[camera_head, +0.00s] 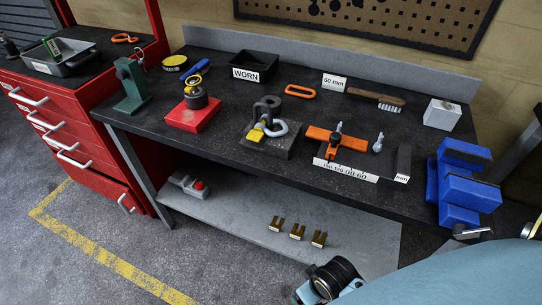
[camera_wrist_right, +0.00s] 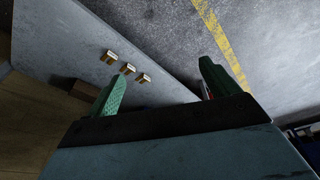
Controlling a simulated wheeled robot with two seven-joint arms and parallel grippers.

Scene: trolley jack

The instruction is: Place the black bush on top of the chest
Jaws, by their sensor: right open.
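The red chest (camera_head: 85,135) stands at the left in the head view. Its dark top carries a tray (camera_head: 68,62) and an orange-handled tool (camera_head: 125,38). Two dark round pieces stand on the bench: a black one with a yellow band (camera_head: 195,99) on a red block, and a dark grey one (camera_head: 268,103) on a dark block beside a shackle. I cannot tell for sure which is the black bush. My right gripper (camera_wrist_right: 162,85) is open and empty in the right wrist view, its green fingers above the lower shelf and floor. My left gripper is out of view.
The bench (camera_head: 230,95) also holds a green stand (camera_head: 130,85), a WORN bin (camera_head: 254,68), a brush (camera_head: 376,98), a white block (camera_head: 442,114) and a blue vise (camera_head: 465,185). Several items lie on the lower shelf (camera_head: 225,215). The chest top has bare room near its front.

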